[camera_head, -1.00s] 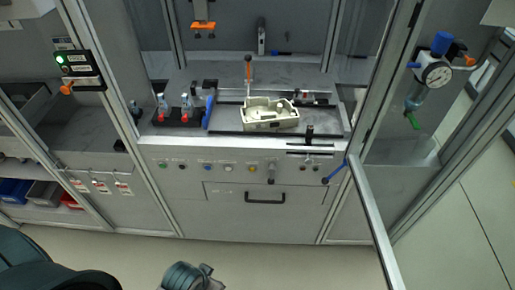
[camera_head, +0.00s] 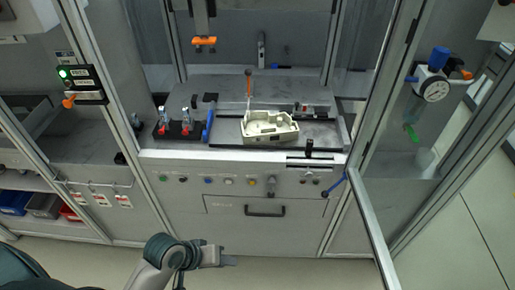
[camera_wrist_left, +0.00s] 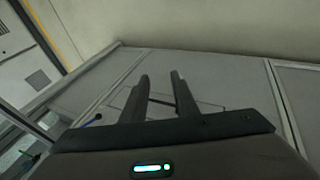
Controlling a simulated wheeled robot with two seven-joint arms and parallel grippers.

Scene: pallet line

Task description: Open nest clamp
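A beige open housing (camera_head: 268,126) sits in the nest on the station's grey worktop. A thin upright lever with an orange tip (camera_head: 248,74) stands at its back left edge and looks like the nest clamp; whether it is clamped I cannot tell. My left gripper (camera_head: 230,260) is low in front of the station's lower panel, well below the housing and touching nothing. In the left wrist view my left gripper's two fingers (camera_wrist_left: 162,92) are apart with nothing between them. My right gripper is out of view.
A black block with two red-and-clear parts (camera_head: 178,130) stands left of the nest. A drawer handle (camera_head: 265,211) is on the front panel. Floor in front is clear.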

